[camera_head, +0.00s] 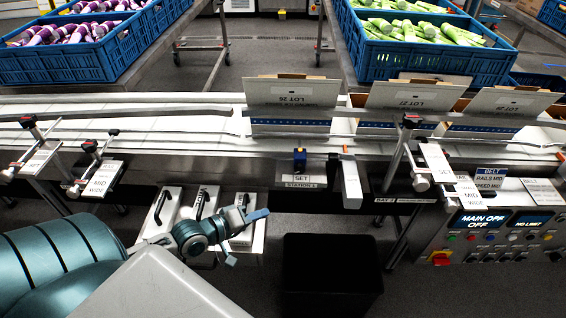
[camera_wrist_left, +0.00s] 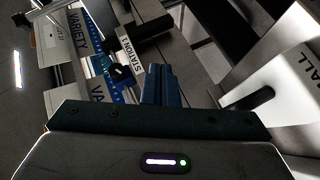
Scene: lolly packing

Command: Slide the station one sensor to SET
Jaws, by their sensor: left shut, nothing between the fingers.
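The station one sensor (camera_head: 299,160) is a small dark block with a blue top on the conveyor's front rail, just above a white SET label (camera_head: 302,173) and a STATION 1 label (camera_head: 300,183). My left gripper (camera_head: 258,215) is below and left of it, in front of the conveyor, apart from it. Its blue fingers are together and empty; they also show in the left wrist view (camera_wrist_left: 160,85). There the STATION 1 label (camera_wrist_left: 125,45) lies up and left of the fingers, beside a black knob-like part (camera_wrist_left: 120,72). My right gripper is not in view.
A grey block (camera_head: 350,180) juts from the rail right of the sensor. White handled cases (camera_head: 163,212) stand behind my left gripper. A black bin (camera_head: 330,275) is below. Open cartons (camera_head: 290,92) stand on the belt. A control panel (camera_head: 490,235) is at the right.

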